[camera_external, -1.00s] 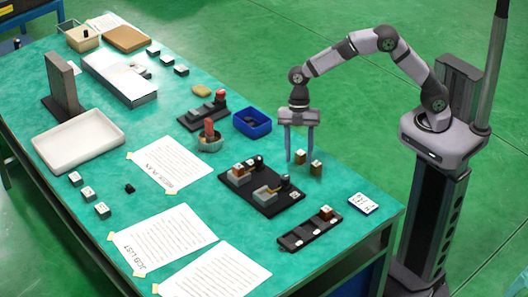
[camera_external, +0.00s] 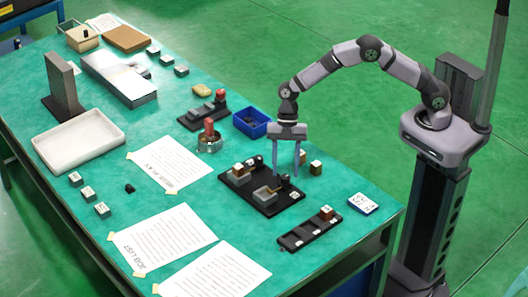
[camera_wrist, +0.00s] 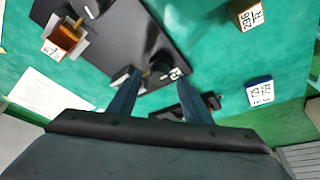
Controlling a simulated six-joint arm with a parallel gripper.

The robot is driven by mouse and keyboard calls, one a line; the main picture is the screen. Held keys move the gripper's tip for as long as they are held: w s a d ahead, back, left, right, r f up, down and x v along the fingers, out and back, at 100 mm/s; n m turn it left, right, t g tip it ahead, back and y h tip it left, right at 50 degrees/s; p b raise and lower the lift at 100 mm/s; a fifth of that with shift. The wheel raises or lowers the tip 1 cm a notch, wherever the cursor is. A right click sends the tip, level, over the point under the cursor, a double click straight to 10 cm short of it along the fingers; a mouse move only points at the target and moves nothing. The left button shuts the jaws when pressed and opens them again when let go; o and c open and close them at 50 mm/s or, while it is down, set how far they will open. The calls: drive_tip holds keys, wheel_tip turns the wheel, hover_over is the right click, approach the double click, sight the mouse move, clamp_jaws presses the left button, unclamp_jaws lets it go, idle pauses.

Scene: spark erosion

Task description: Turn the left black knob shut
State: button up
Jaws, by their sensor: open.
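A black base plate (camera_external: 285,204) on the bench carries two small grey clamps, each with a black knob. One knob (camera_external: 258,160) is at the plate's far left end. The other knob (camera_external: 285,179) is nearer the right side. My gripper (camera_external: 287,178) is open, pointing down, with its fingers either side of the nearer-right knob in the outside view. In the wrist view my gripper (camera_wrist: 161,80) has the dark knob (camera_wrist: 163,63) just ahead of and between its fingertips. I cannot tell whether they touch. Nothing is held.
Small labelled blocks (camera_external: 316,167) stand just right of the gripper. A blue bin (camera_external: 265,130) and a cup with a red-topped item (camera_external: 208,148) are behind. A narrow black rack (camera_external: 292,242) lies in front. Paper sheets lie to the left.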

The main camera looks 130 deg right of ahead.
drive_tip(key=shift+x, duration=0.85)
drive_tip(key=c, duration=1.1)
drive_tip(key=shift+o, duration=0.2)
